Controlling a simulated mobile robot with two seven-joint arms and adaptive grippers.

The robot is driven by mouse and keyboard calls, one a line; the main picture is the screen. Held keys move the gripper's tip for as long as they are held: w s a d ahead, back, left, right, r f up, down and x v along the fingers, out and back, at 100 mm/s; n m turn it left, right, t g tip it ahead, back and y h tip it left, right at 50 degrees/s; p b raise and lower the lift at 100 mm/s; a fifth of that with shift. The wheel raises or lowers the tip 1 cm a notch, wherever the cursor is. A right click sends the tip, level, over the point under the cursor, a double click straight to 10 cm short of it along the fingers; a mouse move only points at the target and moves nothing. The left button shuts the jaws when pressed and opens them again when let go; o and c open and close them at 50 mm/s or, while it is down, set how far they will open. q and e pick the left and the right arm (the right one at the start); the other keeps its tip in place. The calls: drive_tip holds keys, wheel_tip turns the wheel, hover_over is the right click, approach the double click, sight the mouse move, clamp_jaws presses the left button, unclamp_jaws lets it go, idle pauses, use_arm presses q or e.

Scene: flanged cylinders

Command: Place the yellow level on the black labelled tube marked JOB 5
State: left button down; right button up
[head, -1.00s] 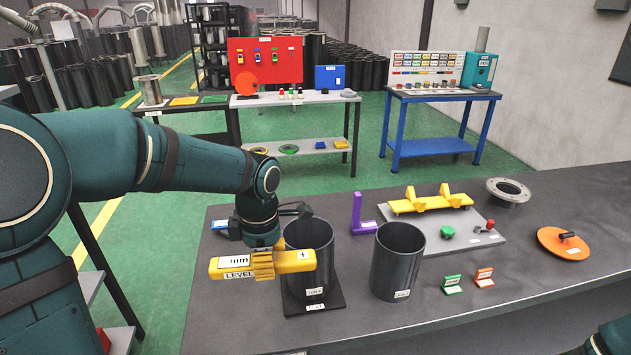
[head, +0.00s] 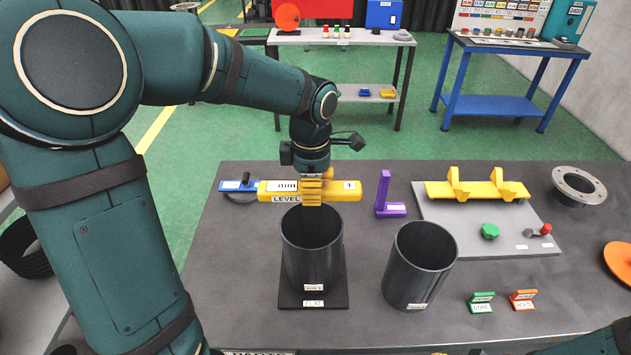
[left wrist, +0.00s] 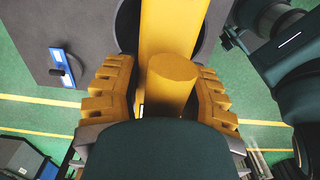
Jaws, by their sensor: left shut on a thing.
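The yellow level (head: 335,191), marked LEVEL, is held across the picture by my left gripper (head: 312,190). In the left wrist view the fingers (left wrist: 165,85) flank its round yellow grip (left wrist: 172,80), and its bar (left wrist: 172,25) runs over a dark round opening. In the head view the level shows at the far rim of the left black tube (head: 312,262). I cannot tell whether they touch. This tube stands upright on a black base plate (head: 290,300); its small label is too small to read surely. A second labelled black tube (head: 420,270) stands to its right. My right gripper is out of view.
A blue tool (head: 238,186) lies behind and left of the level. A purple angle piece (head: 385,200) and a grey board (head: 445,222) with a yellow cradle (head: 475,190) stand to the right. Green (head: 481,302) and orange (head: 523,299) tags stand near the front. The table's left front is clear.

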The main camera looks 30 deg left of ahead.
use_arm(q)
drive_tip(key=shift+s+r, duration=0.1)
drive_tip(key=shift+d, duration=0.1)
drive_tip(key=f+b, duration=0.2)
drive_tip(key=f, duration=0.1)
drive_tip(key=f+b, duration=0.2)
drive_tip(key=f, duration=0.1)
drive_tip(key=shift+w, duration=0.2)
drive_tip(key=shift+f+b, duration=0.85)
drive_tip(key=shift+f, duration=0.4)
idle(1.0)
drive_tip(key=shift+c, duration=2.2)
unclamp_jaws()
